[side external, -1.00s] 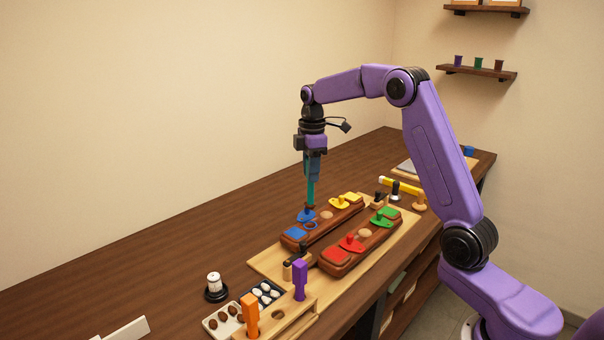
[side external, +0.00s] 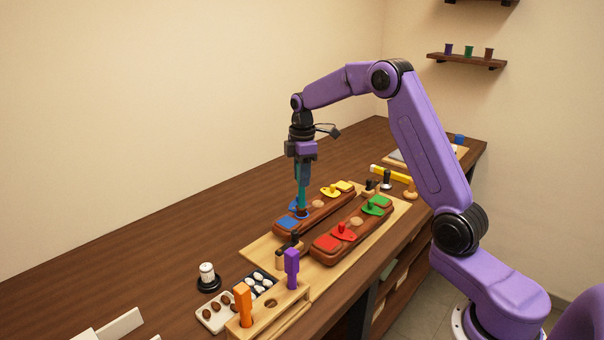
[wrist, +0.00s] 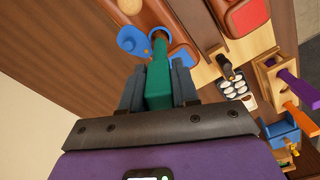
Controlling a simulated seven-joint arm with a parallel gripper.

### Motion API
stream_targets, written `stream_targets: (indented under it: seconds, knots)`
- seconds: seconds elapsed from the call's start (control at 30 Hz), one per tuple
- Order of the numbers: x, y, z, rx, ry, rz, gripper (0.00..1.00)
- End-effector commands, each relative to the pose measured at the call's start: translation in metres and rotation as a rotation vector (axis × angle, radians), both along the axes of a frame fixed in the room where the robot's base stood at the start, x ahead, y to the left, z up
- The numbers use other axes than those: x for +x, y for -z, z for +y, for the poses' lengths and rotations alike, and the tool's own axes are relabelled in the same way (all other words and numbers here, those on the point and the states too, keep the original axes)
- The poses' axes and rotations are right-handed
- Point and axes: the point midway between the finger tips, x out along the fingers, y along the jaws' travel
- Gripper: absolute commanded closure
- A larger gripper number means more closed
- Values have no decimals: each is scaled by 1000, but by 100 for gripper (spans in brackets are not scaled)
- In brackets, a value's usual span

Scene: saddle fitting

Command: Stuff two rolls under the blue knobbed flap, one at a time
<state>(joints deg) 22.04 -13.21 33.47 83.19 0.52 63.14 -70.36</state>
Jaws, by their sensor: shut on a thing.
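My gripper (side external: 302,180) points straight down and is shut on an upright teal tool (side external: 302,198). The teal tool also shows between the grey fingers in the wrist view (wrist: 158,90). Its brown lower end is at the blue ring (wrist: 155,36) on the left brown saddle-like block (side external: 318,214). I cannot tell whether it touches the surface inside the ring. The blue flap (wrist: 131,40) with its small knob lies just beside the ring. A blue pad (side external: 287,222) is at the near end of the block. Rolls are possibly the white pieces (side external: 258,281) in a dark tray.
A second brown block with a red flap (side external: 343,232) and green flap (side external: 372,206) lies to the right. A yellow flap (side external: 331,191) is farther along the left block. A wooden rack with orange (side external: 243,303) and purple (side external: 292,268) handles stands in front.

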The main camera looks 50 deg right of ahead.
Motion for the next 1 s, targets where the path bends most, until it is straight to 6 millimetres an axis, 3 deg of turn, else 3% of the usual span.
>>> stream_targets:
  seconds: [1.0]
  knots:
    - [0, 8, 0, 0, 0, 1, 92]
